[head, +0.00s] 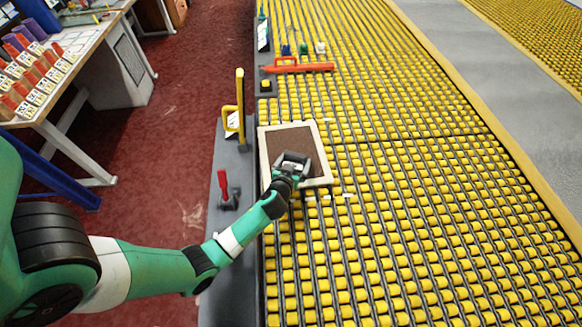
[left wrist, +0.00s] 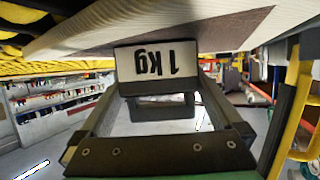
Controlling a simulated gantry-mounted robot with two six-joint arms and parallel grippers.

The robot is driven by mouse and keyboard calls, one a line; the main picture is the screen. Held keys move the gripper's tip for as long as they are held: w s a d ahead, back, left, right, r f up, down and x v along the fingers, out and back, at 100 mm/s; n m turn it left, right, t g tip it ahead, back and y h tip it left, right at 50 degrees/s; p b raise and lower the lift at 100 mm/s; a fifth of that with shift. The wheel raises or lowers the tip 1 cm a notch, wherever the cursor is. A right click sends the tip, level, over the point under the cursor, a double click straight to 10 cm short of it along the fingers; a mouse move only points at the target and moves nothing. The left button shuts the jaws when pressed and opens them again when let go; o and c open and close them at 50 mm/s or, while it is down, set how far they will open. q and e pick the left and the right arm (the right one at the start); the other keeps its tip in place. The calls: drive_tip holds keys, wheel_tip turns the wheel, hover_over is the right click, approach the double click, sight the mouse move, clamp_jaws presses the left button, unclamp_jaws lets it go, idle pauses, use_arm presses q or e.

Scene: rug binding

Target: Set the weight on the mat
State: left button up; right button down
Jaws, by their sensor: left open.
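The mat (head: 310,141) is a brown rectangle with a cream border, lying on the yellow roller bed near its left edge. My left gripper (head: 291,165) is over the lower part of the mat, with its jaws open. The weight, a block with a white "1kg" label (left wrist: 156,60), shows upside down in the left wrist view. It is between or just beyond the open fingertips, close against the mat's underside-up surface (left wrist: 215,30) in that view. In the head view the gripper largely hides the weight. I cannot tell exact contact between weight and mat. My right gripper is not in view.
A grey ledge (head: 226,165) beside the rollers holds a yellow upright handle (head: 240,100) and a red-handled tool (head: 224,186). A red-orange tool (head: 298,67) lies farther up. A cluttered table (head: 80,50) stands at left. The rollers (head: 420,220) to the right are clear.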

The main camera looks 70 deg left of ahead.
use_arm(q)
drive_tip(key=p+v, duration=0.2)
drive_tip(key=v, duration=1)
drive_tip(key=shift+w, duration=0.2)
drive_tip(key=w+d+r+m+t+h, duration=0.1)
drive_tip(key=w+d+r+t, duration=0.3)
drive_tip(key=r, duration=0.5)
drive_tip(key=w+d+r+t+h, duration=0.1)
drive_tip(key=w+r, duration=0.5)
drive_tip(key=r, duration=0.4)
drive_tip(key=w+d+r+m+t+h, duration=0.1)
drive_tip(key=w+d+r+t, duration=0.2)
drive_tip(key=w+r, duration=0.45)
drive_tip(key=s+d+r+m+t+h, duration=0.1)
drive_tip(key=s+d+r+m+t, duration=0.15)
drive_tip(key=r, duration=0.75)
drive_tip(key=s+d+r+m+t+h, duration=0.1)
drive_tip(key=d+r+t+h, duration=0.2)
drive_tip(key=r, duration=0.7)
drive_tip(key=s+d+r+m+t+h, duration=0.2)
drive_tip(key=s+d+r, duration=0.1)
drive_tip(key=r, duration=0.4)
drive_tip(key=s+d+r+m+t+h, duration=0.3)
drive_tip(key=s+d+r, duration=0.1)
drive_tip(key=r, duration=0.4)
drive_tip(key=shift+s+d+r, duration=0.15)
drive_tip(key=shift+s+d, duration=0.2)
drive_tip(key=shift+s, duration=0.5)
